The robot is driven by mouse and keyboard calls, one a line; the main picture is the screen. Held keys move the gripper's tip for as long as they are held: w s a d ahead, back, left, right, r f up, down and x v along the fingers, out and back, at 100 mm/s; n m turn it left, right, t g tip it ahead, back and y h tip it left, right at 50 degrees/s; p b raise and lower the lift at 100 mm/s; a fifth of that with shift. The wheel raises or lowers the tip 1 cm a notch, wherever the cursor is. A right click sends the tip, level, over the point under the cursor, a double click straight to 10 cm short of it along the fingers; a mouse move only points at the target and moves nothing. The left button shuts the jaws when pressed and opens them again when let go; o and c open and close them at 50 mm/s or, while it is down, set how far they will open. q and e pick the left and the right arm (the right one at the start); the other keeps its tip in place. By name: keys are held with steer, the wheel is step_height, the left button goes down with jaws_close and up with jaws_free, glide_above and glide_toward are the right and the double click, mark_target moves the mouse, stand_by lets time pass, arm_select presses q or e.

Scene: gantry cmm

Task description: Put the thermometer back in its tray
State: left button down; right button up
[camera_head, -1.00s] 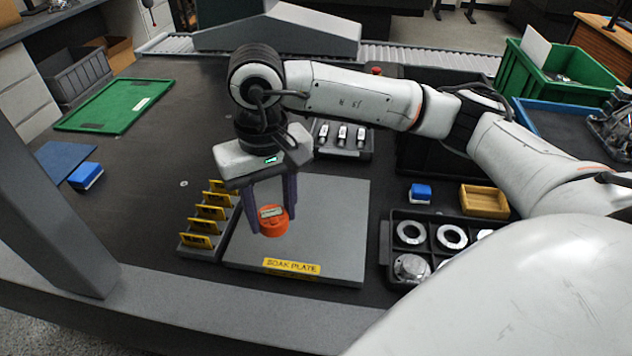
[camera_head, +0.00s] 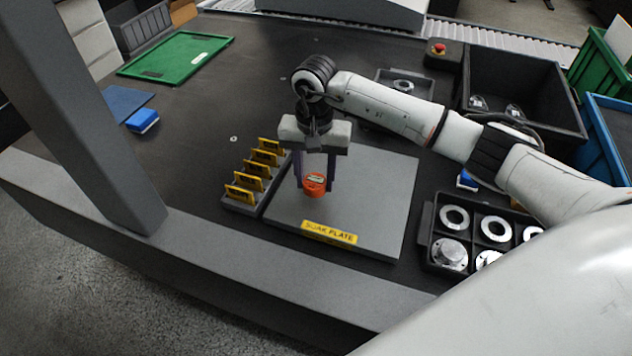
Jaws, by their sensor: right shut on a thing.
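The thermometer appears to be the round orange device (camera_head: 314,185) with a small pale display on top. My right gripper (camera_head: 315,187) points down and is shut on it, with one dark purple finger at each side. It is over the left part of the grey soak plate (camera_head: 375,195); I cannot tell whether it touches the plate. A black compartment tray (camera_head: 428,240) with metal rings and a flanged part lies at right, partly hidden by my arm. A smaller dark tray (camera_head: 383,84) lies behind my forearm. Which tray is the thermometer's is unclear. My left gripper is not in view.
A rack with several yellow tags (camera_head: 247,192) stands close left of the plate. A large black bin (camera_head: 540,95), a red button (camera_head: 438,48) and green and blue bins are at right. A green tray (camera_head: 180,58) and blue block (camera_head: 142,121) lie left. The table's left middle is clear.

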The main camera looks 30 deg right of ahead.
steer(key=shift+f, duration=1.1)
steer(key=shift+f, duration=0.25)
steer(key=o, duration=1.2)
steer(key=shift+r, duration=0.1)
